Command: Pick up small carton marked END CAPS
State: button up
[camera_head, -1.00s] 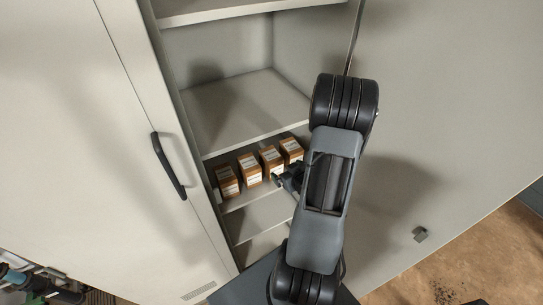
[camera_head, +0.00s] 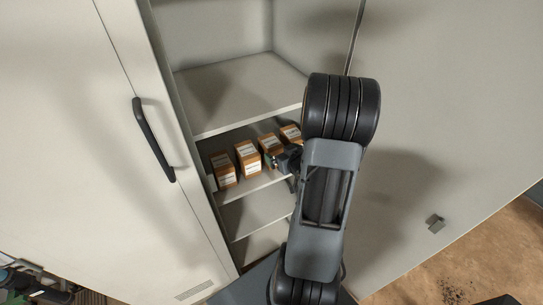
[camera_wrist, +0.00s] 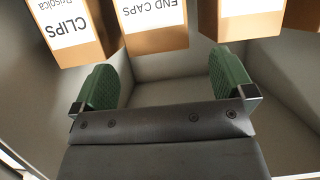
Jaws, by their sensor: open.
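The END CAPS carton (camera_wrist: 157,40) shows at the top middle of the wrist view, orange-brown with a white label, its upper part cut off. My gripper (camera_wrist: 165,75) is open and empty, its two green-padded fingers apart and below this carton in the picture. No finger visibly grips it. In the head view several small cartons stand in a row on a shelf, and my gripper (camera_head: 284,160) is close in front of the third from the left (camera_head: 268,143). That one appears to be END CAPS, but its label is too small to read there.
The CLIPS carton (camera_wrist: 72,35) is left of END CAPS, and another carton (camera_wrist: 240,20) is right of it. The cartons stand inside a pale cabinet, under an upper shelf (camera_head: 240,88). A closed door with a black handle (camera_head: 153,140) is at left.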

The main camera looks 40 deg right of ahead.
aim_at(273, 146)
jog(key=shift+p+x, duration=0.75)
jog(key=shift+x, duration=3.1)
jog(key=shift+d, duration=0.15)
jog(key=shift+r, duration=0.1)
jog(key=c, duration=1.1)
